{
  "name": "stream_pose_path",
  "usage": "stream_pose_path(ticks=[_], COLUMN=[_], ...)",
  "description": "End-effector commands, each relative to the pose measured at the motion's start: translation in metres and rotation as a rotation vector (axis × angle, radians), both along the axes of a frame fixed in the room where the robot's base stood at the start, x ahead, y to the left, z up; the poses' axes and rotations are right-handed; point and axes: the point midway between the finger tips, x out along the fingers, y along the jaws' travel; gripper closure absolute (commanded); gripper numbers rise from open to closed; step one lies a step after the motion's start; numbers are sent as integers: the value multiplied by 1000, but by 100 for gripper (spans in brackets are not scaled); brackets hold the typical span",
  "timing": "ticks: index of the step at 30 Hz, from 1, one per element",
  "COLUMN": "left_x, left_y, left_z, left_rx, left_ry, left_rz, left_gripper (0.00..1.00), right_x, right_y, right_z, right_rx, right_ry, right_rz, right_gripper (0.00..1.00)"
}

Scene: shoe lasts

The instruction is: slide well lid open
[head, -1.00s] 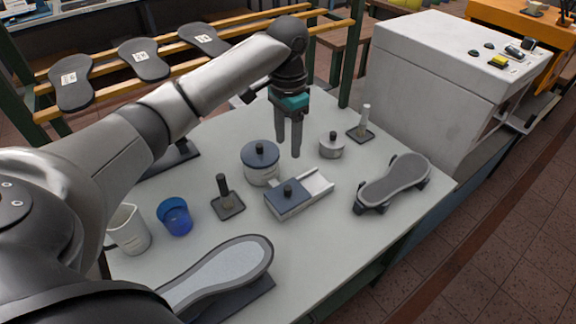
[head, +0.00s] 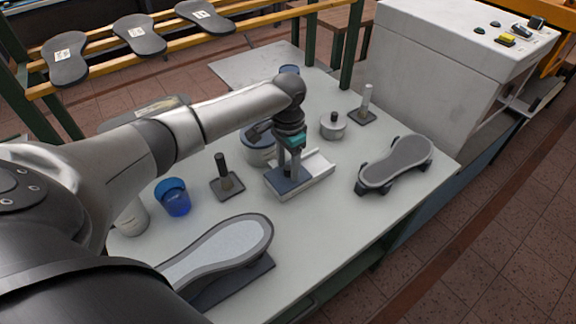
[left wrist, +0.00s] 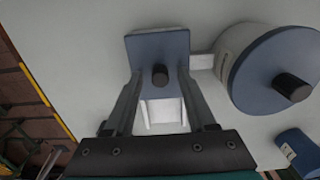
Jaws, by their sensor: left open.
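The well is a low rectangular box with a pale open section (head: 318,165) on its right. A blue-grey sliding lid (head: 291,188) with a dark upright knob covers its left part. In the left wrist view, the lid (left wrist: 145,50) and knob (left wrist: 160,75) show clearly. My left gripper (head: 289,174) points down over the lid. Its fingers are open, one on each side of the knob, with visible gaps, so they do not seem to grip it. The gripper partly hides the knob in the head view. My right gripper is out of view.
A round pot with a blue lid (head: 257,155) stands close behind the well, partly hidden by my arm. A small lidded pot (head: 333,126), a black post on a base (head: 226,182), a blue cup (head: 173,198) and shoe forms (head: 398,163) stand around. The table's front right is clear.

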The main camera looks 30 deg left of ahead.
Motion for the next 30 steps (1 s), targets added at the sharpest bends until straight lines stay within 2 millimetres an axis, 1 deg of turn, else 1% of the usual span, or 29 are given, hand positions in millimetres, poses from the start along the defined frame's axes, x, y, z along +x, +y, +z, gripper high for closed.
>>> stream_pose_path(ticks=[4, 9, 24, 30], left_x=[0, 0, 0, 0], left_y=[0, 0, 0, 0], left_z=[-3, -2, -2, -2], left_rx=[0, 0, 0, 0], left_ry=[1, 0, 0, 0], left_rz=[0, 0, 1, 1], left_gripper=[44, 45, 100, 100], right_x=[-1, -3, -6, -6], right_y=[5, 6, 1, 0], right_z=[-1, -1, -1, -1], right_rx=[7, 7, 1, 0], right_ry=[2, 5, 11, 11], right_rz=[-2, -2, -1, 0], right_gripper=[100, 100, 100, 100])
